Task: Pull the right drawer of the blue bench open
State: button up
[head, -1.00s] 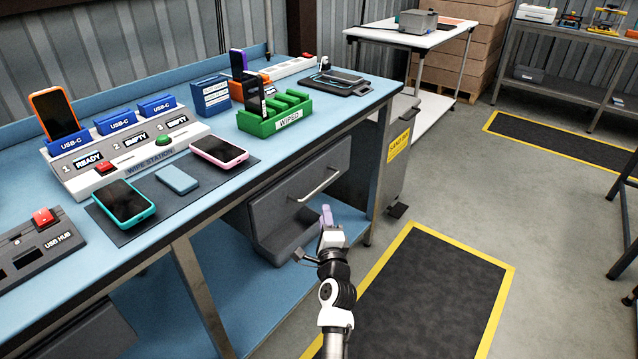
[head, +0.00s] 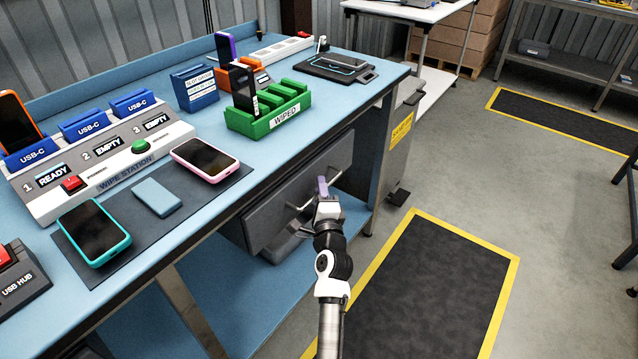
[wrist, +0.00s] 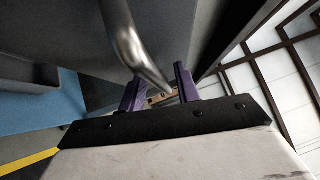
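The blue bench (head: 345,106) has a grey right drawer (head: 275,213) below its top, with a silver bar handle on its front. The drawer front looks flush with its housing. My gripper (head: 322,186) is in front of the drawer at the handle, its purple fingers covering part of the bar. In the wrist view, my gripper (wrist: 159,88) has its two purple fingers apart. The handle (wrist: 133,45) runs down to the gap between them, close to the right finger. I cannot tell whether it touches.
A wipe station (head: 110,165), phones and a green rack (head: 270,120) stand on the bench top. A grey bin (head: 398,140) stands beyond the drawer.

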jog(key=shift+r, duration=0.1)
grip_shut()
jog(key=shift+s+d, duration=0.1)
dwell(0.3)
